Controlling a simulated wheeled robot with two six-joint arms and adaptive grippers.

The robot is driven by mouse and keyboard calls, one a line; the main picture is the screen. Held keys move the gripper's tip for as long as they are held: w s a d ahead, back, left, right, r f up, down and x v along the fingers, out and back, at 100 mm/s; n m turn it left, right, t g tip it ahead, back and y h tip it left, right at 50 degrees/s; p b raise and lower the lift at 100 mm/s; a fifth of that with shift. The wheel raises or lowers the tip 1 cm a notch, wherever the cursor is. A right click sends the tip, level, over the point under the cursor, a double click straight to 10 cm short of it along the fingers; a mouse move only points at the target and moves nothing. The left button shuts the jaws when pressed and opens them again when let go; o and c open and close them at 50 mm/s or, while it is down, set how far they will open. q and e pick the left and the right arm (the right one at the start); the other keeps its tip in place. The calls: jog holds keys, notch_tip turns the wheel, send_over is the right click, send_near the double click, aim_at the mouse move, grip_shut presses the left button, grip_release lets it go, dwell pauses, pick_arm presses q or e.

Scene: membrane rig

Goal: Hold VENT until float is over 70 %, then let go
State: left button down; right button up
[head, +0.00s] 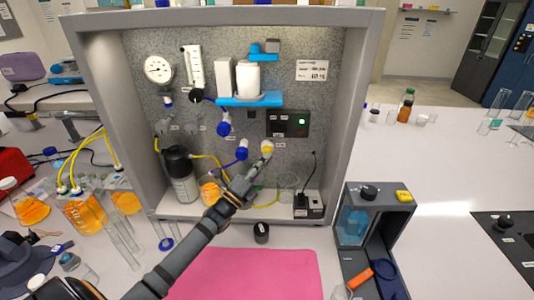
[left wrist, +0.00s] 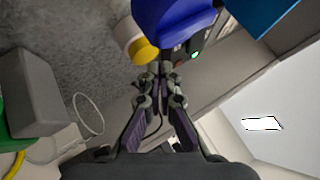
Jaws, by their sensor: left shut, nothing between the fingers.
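A round yellow button in a white collar (head: 267,147) sits low on the rig's speckled back panel, below a small dark box with a green light (head: 288,123). Its label is too small to read. My left gripper (head: 263,157) is shut and empty, its tip at the button; I cannot tell whether it presses. In the left wrist view the yellow button (left wrist: 143,50) is just beyond the closed fingertips (left wrist: 160,76). An upright scaled tube (head: 193,68) hangs at the upper left of the panel; its float level is too small to read. My right gripper is out of view.
A dial gauge (head: 158,69) and blue-handled valves (head: 224,128) are left of the button. A blue shelf (head: 249,100) carries white housings. A dark bottle (head: 179,175) and a glass beaker (head: 288,187) stand on the rig floor. A pink mat (head: 245,275) lies in front.

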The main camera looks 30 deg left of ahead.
pick_arm(q)
jog(key=shift+w+a, duration=0.1)
jog(key=shift+w, duration=0.1)
jog(key=shift+w+a+b, duration=0.2)
jog(key=shift+w+b, duration=0.25)
jog(key=shift+b, duration=0.05)
dwell(0.7)
dwell(1.4)
dwell(1.5)
jog(key=shift+s+d+p, duration=0.4)
jog(key=shift+s+p, duration=0.45)
jog(key=shift+p, duration=0.1)
